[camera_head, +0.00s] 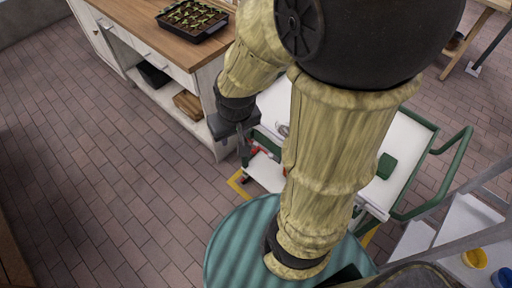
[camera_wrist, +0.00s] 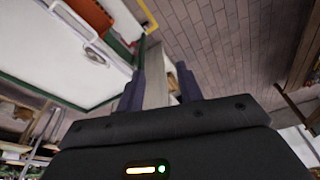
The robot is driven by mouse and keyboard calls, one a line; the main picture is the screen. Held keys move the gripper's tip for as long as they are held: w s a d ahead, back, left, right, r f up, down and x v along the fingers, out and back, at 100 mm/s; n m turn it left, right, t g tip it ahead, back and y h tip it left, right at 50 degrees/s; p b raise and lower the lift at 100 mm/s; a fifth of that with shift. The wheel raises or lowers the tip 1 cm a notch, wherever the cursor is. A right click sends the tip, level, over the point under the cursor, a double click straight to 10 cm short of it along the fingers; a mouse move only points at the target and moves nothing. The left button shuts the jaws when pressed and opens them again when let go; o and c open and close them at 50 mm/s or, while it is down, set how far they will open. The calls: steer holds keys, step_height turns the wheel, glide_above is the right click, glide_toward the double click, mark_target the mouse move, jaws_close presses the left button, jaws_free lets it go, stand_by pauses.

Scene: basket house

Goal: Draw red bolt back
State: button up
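My arm hides much of the cart. In the wrist view, an orange-red part (camera_wrist: 92,14) lies at the top left, by a pale looped handle or rod; I cannot tell if it is the same piece.
A wooden-topped bench (camera_head: 165,35) with a black seedling tray (camera_head: 192,18) stands at the upper left. A grey shelf or ladder (camera_head: 465,225) with yellow and blue items is at the lower right. Brick floor (camera_head: 110,160) is clear on the left.

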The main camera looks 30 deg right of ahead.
steer(key=shift+o, duration=0.6)
steer(key=shift+s, duration=0.1)
steer(key=shift+a+f, duration=0.1)
steer(key=shift+f, duration=0.05)
steer(key=w+a+f+m+t+h+b, duration=0.25)
steer(key=w+f+m+b, duration=0.5)
steer(key=f, duration=0.55)
steer(key=w+a+f+m+t+h+b, duration=0.1)
steer(key=w+f+m+t+b, duration=0.3)
steer(key=w+f+b, duration=0.65)
steer(key=s+d+f+m+h+b, duration=0.1)
steer(key=s+f+m+h+b, duration=0.1)
steer(key=f, duration=0.5)
steer(key=s+d+f+m+g+h+b, duration=0.1)
steer(key=f+m+h+b, duration=0.3)
steer(key=f, duration=0.4)
steer(key=s+d+f+m+h+b, duration=0.2)
steer(key=s+f+m+h+b, duration=0.1)
steer(key=f+h, duration=0.4)
steer(key=shift+d+f+m+g+b, duration=0.15)
steer(key=shift+m+g+b, duration=0.1)
steer(key=shift+m+b, duration=0.4)
